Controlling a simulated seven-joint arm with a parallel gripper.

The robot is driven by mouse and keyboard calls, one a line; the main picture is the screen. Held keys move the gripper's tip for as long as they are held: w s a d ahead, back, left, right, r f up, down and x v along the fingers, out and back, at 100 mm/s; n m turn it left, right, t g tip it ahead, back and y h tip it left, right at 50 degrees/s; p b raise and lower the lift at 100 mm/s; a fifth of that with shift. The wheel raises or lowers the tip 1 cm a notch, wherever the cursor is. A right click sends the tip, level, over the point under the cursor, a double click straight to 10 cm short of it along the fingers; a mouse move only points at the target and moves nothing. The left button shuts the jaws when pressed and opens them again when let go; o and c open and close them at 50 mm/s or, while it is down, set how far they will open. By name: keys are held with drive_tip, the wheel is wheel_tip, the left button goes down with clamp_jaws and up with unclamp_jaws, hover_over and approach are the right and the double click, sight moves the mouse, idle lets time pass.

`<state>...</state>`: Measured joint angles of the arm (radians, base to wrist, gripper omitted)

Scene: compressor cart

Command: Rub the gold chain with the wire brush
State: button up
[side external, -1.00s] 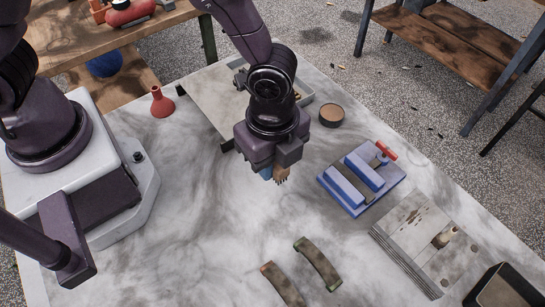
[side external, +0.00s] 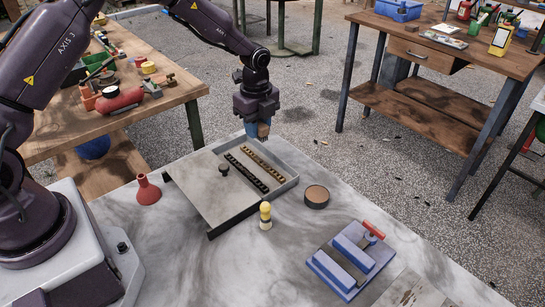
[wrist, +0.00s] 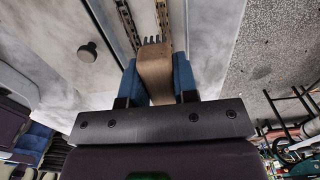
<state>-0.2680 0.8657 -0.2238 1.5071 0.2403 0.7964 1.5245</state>
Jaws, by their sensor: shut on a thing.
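My gripper (side external: 257,128) is shut on a wooden-handled wire brush (side external: 263,131) and is raised above the far end of a shallow grey tray. In the wrist view the brush (wrist: 155,78) sits between the blue fingers, its dark bristles pointing away from my gripper. The gold chain (side external: 263,162) lies straight in the open part of the tray (side external: 291,187). A dark chain (side external: 247,173) lies parallel on its left. The brush appears apart from both chains. The wrist view shows parts of both chains beyond the brush.
A grey panel with a black knob (side external: 223,168) covers the tray's left part. A red funnel (side external: 147,190), a yellow-topped thing (side external: 265,215), a round brown-topped tin (side external: 316,196) and a blue fixture (side external: 350,260) stand around the tray. The air around my gripper is clear.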

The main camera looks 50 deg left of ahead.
sight(253, 154)
drive_tip(key=shift+w+a+f, duration=0.1)
drive_tip(key=shift+a+f, duration=0.45)
drive_tip(key=shift+f, duration=0.6)
drive_tip(key=shift+w+a+f, duration=0.1)
drive_tip(key=shift+a+f, duration=0.5)
drive_tip(key=shift+f, duration=0.55)
drive_tip(key=shift+w+a+f, duration=0.1)
drive_tip(key=shift+a+f, duration=0.45)
drive_tip(key=shift+f, duration=0.6)
drive_tip(key=shift+d+f, duration=0.5)
drive_tip(key=shift+f, duration=0.15)
drive_tip(key=shift+c, duration=0.3)
drive_tip(key=shift+d, duration=3.4)
drive_tip(key=shift+a, duration=3.75)
drive_tip(key=shift+a+r, duration=0.1)
drive_tip(key=shift+a, duration=0.1)
wheel_tip(253, 154, up, 8)
